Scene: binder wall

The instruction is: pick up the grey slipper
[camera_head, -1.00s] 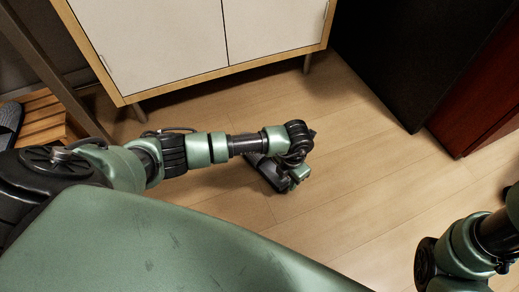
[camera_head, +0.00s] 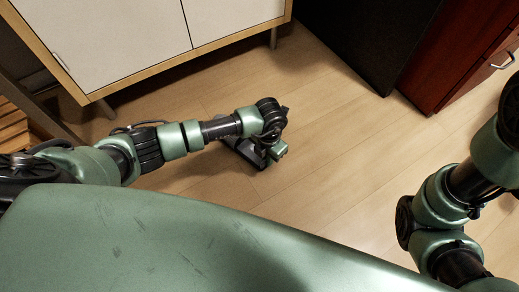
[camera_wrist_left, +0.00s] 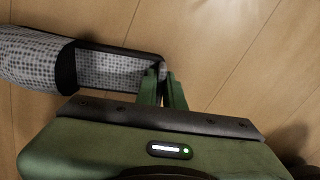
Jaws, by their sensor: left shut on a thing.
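The grey slipper (camera_wrist_left: 112,68) shows in the left wrist view, with a dotted grey upper (camera_wrist_left: 36,58) at the left and a dark rim. My left gripper (camera_wrist_left: 163,78) is shut on the rim at its right end. In the head view, the slipper (camera_head: 240,152) is partly hidden under my left wrist, low over or on the floor; I cannot tell if it touches. The left fingertips are hidden there. My right arm (camera_head: 450,200) comes in at the right, with its gripper out of view.
A white cabinet (camera_head: 110,40) with wooden edges and legs stands behind. A black cabinet (camera_head: 370,40) and a red-brown one (camera_head: 450,50) stand at the back right. A slatted wooden rack (camera_head: 12,125) is at the left edge. The floor (camera_head: 330,160) between is clear.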

